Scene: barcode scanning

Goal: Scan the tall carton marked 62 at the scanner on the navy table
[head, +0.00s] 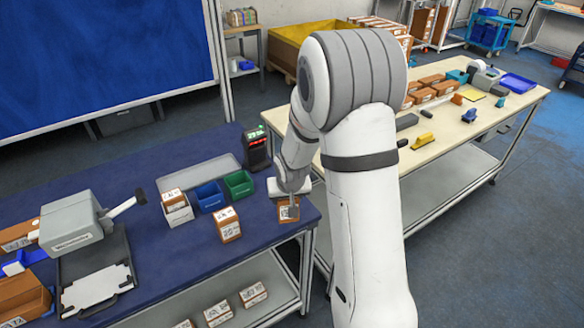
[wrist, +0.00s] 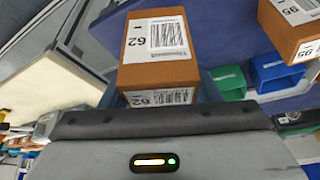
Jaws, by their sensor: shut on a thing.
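The brown carton marked 62 (wrist: 138,76) fills the upper middle of the wrist view, with white barcode labels on two faces. In the head view this carton (head: 285,214) is at the right front corner of the navy table (head: 165,245). My gripper (head: 292,204) is shut on it; whether the carton is clear of the tabletop I cannot tell. The scanner (head: 257,147), a dark upright unit with red and green lights, stands at the table's back right edge, behind the carton and apart from it.
A carton marked 95 (wrist: 288,35) stands left of mine; it also shows in the head view (head: 228,229). White, blue (head: 210,196) and green (head: 239,185) bins stand behind it. A grey label machine (head: 72,222) is far left. A cream table (head: 460,120) with cartons is at right.

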